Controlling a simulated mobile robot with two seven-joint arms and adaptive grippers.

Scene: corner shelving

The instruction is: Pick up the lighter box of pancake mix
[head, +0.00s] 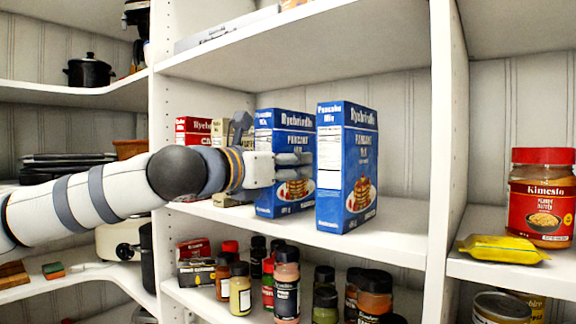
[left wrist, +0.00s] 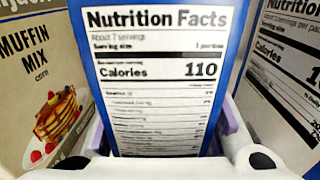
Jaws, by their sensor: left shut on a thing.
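Two blue pancake mix boxes stand upright side by side on the middle shelf in the head view: the left box (head: 268,190) and the right box (head: 361,150). Their blue looks alike; I cannot tell by sight which is lighter. My left gripper (head: 277,150) is shut on the left box, with one finger across its printed front. In the left wrist view, the nutrition panel of the held box (left wrist: 160,85) fills the middle between the fingers (left wrist: 158,145). The box's base is at shelf level; I cannot tell whether it touches. My right gripper is out of view.
A cream muffin mix box (head: 220,136) and a red box (head: 193,130) stand left of the held box. Spice jars (head: 286,285) crowd the shelf below. A divider (head: 447,150) stands to the right, with a red-lidded jar (head: 541,197) beyond it.

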